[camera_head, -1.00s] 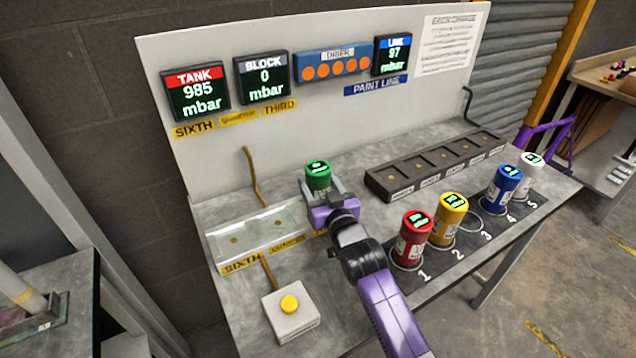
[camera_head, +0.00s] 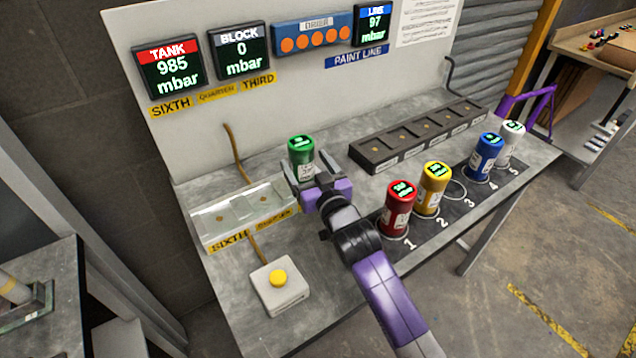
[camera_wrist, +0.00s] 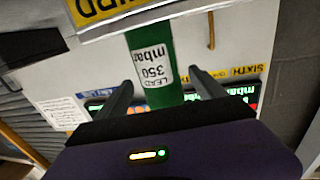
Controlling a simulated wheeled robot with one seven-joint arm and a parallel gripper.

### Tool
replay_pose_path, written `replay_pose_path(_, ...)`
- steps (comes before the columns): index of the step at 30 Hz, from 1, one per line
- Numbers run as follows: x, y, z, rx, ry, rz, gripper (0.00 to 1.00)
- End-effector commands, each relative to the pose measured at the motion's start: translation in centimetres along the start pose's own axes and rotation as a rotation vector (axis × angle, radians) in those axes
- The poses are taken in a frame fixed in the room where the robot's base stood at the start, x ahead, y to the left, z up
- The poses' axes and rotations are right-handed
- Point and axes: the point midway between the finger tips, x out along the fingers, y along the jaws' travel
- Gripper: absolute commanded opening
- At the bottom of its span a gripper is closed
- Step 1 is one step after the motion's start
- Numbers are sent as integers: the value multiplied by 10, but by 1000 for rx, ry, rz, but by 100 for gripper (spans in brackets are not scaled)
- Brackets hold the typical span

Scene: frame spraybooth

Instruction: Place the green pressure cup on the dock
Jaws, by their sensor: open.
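The green pressure cup (camera_head: 301,158) stands upright at the right, THIRD end of the clear-topped dock (camera_head: 243,214). Its lit top faces up, and its base is partly hidden by my gripper. My gripper (camera_head: 313,182) is open, in front and to the right of the cup. In the wrist view the green cup (camera_wrist: 153,70) shows between and beyond the two spread fingers, with visible gaps on both sides. Its white label reads LEAD 350 mbar.
Red (camera_head: 397,210), yellow (camera_head: 432,190), blue (camera_head: 485,158) and white (camera_head: 510,142) cups stand in a numbered row; place 3 is empty. A dark slotted rack (camera_head: 420,135) lies behind them. A yellow-button box (camera_head: 279,288) sits at the front left. BLOCK display (camera_head: 240,50) reads 0 mbar.

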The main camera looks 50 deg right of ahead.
Motion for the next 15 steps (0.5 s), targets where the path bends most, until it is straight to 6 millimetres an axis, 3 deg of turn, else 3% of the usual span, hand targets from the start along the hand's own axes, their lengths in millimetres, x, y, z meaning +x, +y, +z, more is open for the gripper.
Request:
replay_pose_path(9, -64, 0, 3, -1, -2, 1, 80)
replay_pose_path(15, -85, 0, 2, -1, -2, 0, 80)
